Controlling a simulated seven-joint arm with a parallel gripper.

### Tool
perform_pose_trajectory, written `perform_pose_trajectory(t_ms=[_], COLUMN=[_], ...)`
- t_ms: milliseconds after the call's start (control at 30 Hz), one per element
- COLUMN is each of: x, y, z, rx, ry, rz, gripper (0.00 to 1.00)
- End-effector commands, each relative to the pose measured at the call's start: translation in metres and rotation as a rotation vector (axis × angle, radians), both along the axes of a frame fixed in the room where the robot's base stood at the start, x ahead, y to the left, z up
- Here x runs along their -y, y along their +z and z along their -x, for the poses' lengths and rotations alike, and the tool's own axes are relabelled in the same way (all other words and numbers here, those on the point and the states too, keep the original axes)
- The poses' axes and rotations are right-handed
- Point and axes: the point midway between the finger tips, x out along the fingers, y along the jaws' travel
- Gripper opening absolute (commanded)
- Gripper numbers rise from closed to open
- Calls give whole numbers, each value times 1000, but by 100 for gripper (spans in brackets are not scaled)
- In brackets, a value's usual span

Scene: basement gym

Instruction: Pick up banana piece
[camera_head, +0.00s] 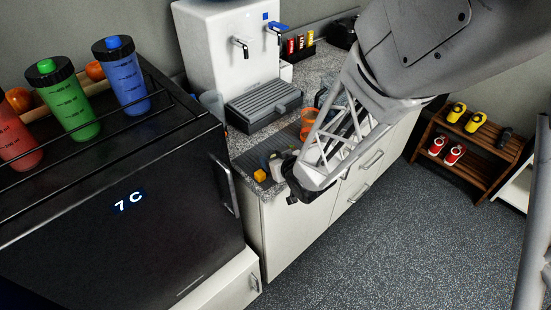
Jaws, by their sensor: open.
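A small yellow-orange piece (260,175), which looks like the banana piece, lies near the front left corner of the granite counter (246,184). A few other small pale and yellowish bits (276,163) lie just behind it, partly hidden by my gripper. My gripper (291,190) hangs over the counter's front edge, a little right of the yellow-orange piece and apart from it in the picture. It is open, and I see nothing held in it. Its fingertips are dark and small, and its white lattice frame hides part of the counter behind.
A black fridge marked 7 C (130,230) stands close on the left, with a blue bottle (128,78) and others on top. A white water dispenser (225,45) and grey drip tray (264,105) stand behind. A shoe rack (470,140) is right; the floor between is clear.

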Motion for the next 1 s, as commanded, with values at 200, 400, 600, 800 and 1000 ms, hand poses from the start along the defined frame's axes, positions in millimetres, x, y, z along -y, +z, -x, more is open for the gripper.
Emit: perform_pose_trajectory(t_ms=[200,400,600,800,1000], x=[0,0,0,0,0], y=[0,0,0,0,5], z=[0,0,0,0,0], rx=[0,0,0,0,2], ry=[0,0,0,0,0], rz=[0,0,0,0,-1], gripper=[63,32,10,10,10])
